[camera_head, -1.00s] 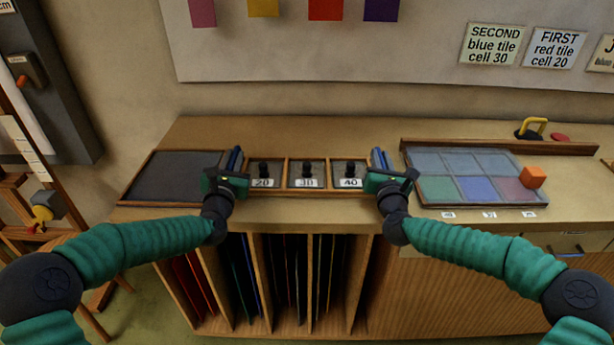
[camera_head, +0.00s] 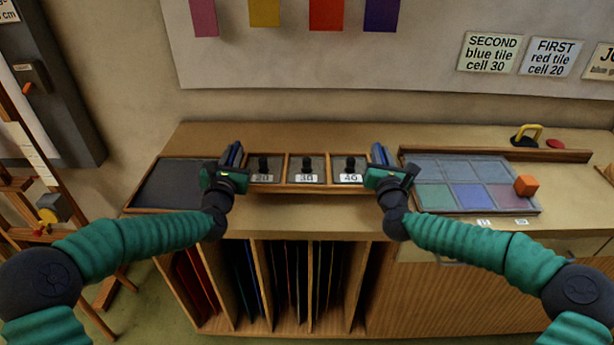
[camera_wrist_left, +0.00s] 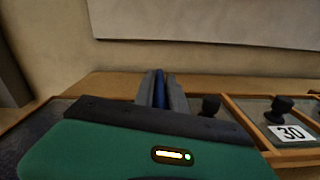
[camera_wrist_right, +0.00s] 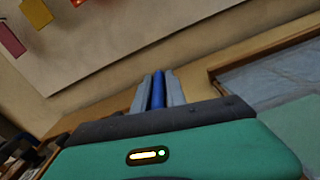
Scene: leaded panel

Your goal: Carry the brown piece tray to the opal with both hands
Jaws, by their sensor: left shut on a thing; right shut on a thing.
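The brown piece tray (camera_head: 307,187) has three cells marked 20, 30 and 40, each with a black knob, and it looks level. My left gripper (camera_head: 232,158) is shut on a blue handle at its left end; the blue shows between the fingers in the left wrist view (camera_wrist_left: 160,92). My right gripper (camera_head: 380,155) is shut on the blue handle at its right end, also seen in the right wrist view (camera_wrist_right: 158,92). A framed glass panel (camera_head: 470,168) with pale upper and green, blue and red lower panes lies to the right. No thing is labelled opal.
An orange cube (camera_head: 526,186) sits at the panel's right edge. A wooden strip (camera_head: 560,155) runs behind the panel, with a yellow-handled tool (camera_head: 526,135) beyond. A dark framed board (camera_head: 170,184) lies left of the tray. Slots with upright sheets (camera_head: 290,285) are below.

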